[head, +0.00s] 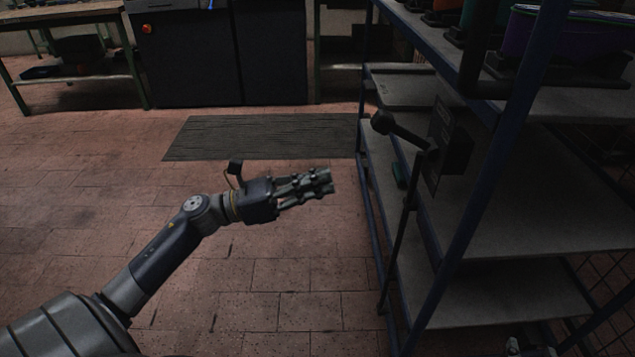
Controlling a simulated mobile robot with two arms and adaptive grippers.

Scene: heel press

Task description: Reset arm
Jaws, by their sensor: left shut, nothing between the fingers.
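My left gripper (326,182) is shut and empty. It is held over the tiled floor near the middle of the head view, with its fingers pointing right. My left arm (165,258) reaches up to it from the lower left. The gripper is apart from the rack on the right and touches nothing.
A blue metal rack (470,215) with grey shelves fills the right side. A black lever with a round knob (382,122) sticks out from it toward the left. A dark mat (260,137) lies on the floor. A dark cabinet (220,60) and a workbench (70,14) stand behind. The floor between is clear.

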